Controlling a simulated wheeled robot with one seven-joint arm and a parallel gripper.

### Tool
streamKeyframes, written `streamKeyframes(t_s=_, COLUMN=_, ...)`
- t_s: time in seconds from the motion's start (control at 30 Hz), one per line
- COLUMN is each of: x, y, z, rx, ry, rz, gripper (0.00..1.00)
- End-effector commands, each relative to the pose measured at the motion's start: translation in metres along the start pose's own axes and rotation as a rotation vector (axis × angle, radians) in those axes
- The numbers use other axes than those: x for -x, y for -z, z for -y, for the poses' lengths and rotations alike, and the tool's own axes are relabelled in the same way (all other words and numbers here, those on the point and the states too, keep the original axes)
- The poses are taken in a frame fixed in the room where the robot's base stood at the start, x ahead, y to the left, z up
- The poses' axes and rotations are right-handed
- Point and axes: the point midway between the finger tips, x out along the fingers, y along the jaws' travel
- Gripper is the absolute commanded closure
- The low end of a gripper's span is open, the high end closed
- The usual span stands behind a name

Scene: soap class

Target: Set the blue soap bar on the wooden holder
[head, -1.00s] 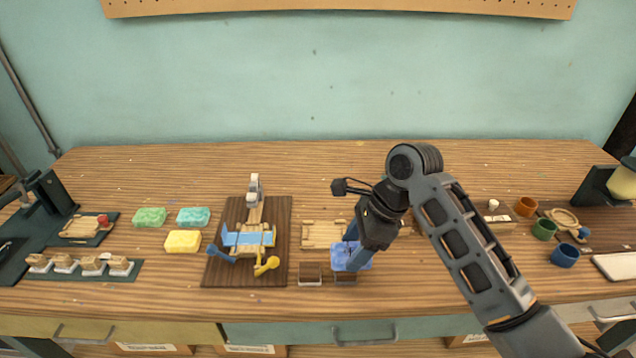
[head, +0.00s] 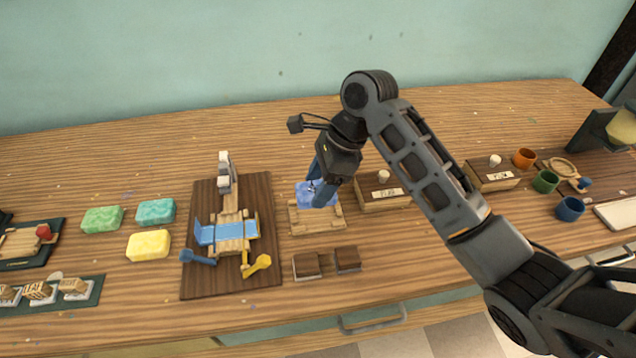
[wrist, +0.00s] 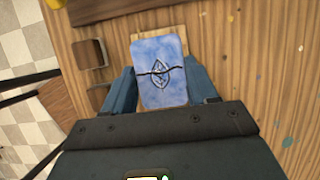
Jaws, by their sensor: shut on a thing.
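My gripper (head: 324,183) is shut on the blue soap bar (head: 309,192), one blue finger on each side of it. In the wrist view the soap bar (wrist: 162,72) lies between the fingers, its face showing a dark leaf-shaped mark and a dark line across it. The wooden holder (head: 331,222) is a pale slatted rack on the bench; the bar is over its back part in the head view. In the wrist view a pale part of the holder (wrist: 188,42) shows beyond and beside the bar. I cannot tell whether the bar touches the slats.
Two dark-topped blocks (head: 306,265) stand in front of the holder. Left is a dark board (head: 190,270) with a blue-banded wooden press; green, teal and yellow soaps (head: 148,246) lie farther left. A labelled wooden box (head: 383,195) stands close on the right.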

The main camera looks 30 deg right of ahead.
Motion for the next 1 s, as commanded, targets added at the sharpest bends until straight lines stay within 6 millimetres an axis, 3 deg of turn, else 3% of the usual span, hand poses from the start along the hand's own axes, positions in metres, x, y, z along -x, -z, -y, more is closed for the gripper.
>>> streamKeyframes(t_s=0.63, x=-0.037, y=0.014, z=-0.001, rx=-0.001, ry=-0.002, rz=0.002, gripper=0.75)
streamKeyframes(t_s=1.0, x=-0.041, y=0.017, z=0.0, rx=0.001, ry=0.0, rz=0.001, gripper=0.75)
